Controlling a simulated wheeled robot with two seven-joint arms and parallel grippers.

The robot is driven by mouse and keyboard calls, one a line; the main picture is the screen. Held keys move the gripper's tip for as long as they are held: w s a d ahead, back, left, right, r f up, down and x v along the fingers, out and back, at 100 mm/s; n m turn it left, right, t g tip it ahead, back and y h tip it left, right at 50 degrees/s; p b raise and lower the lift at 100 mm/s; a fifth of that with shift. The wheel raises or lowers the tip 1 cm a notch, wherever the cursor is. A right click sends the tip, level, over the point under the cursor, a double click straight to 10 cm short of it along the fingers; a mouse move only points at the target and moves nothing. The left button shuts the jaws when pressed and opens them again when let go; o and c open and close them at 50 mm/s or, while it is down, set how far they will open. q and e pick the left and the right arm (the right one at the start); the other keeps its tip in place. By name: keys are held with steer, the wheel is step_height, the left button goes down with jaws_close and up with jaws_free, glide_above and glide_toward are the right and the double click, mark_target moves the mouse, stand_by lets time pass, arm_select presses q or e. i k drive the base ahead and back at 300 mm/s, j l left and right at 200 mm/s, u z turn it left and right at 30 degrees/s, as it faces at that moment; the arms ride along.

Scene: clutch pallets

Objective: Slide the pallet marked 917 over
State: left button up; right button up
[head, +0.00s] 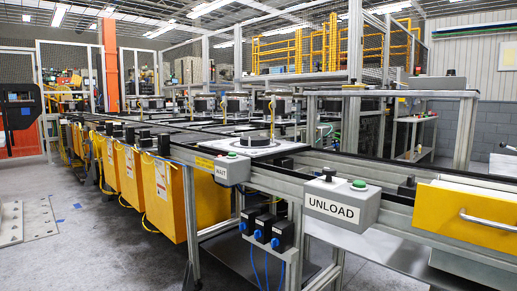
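A white, square pallet (258,144) sits on the conveyor near the middle of the head view. It has a dark round part and a thin upright rod on top. Several more pallets (237,104) with dark tops stand on the lines behind it. No number 917 can be read on any of them, so I cannot tell which one is marked so. Neither of my grippers shows in this view.
A grey box labelled UNLOAD (342,203) and a WAIT box (231,169) stick out from the conveyor's front rail. Yellow panels (165,192) hang below the line at left. A yellow drawer (466,217) is at right. The grey floor (95,250) at front left is mostly clear.

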mark_target(260, 149)
steer(key=i+j+z, duration=0.1)
steer(key=z, duration=0.35)
steer(key=j+z, duration=0.15)
steer(key=z, duration=0.3)
steer(key=i+j+z, duration=0.1)
steer(key=z, duration=0.4)
steer(key=j+z, duration=0.2)
steer(key=j, duration=0.3)
steer(key=j+z, duration=0.25)
steer(key=j, duration=0.25)
steer(key=k+j+z, duration=0.2)
steer(key=j, duration=0.3)
steer(key=j+z, duration=0.2)
steer(key=j, duration=0.3)
steer(key=k+j+z, duration=0.2)
steer(key=j, duration=0.25)
steer(key=k+j, duration=0.1)
steer(key=j, duration=0.3)
steer(key=k+j, duration=0.1)
steer(key=j, duration=0.3)
steer(key=k+j, duration=0.15)
steer(key=j, duration=0.25)
steer(key=k+j, duration=0.1)
steer(key=j, duration=0.3)
steer(key=k+j+z, duration=0.1)
steer(key=j, duration=0.3)
steer(key=k+j, duration=0.15)
steer(key=j, duration=0.25)
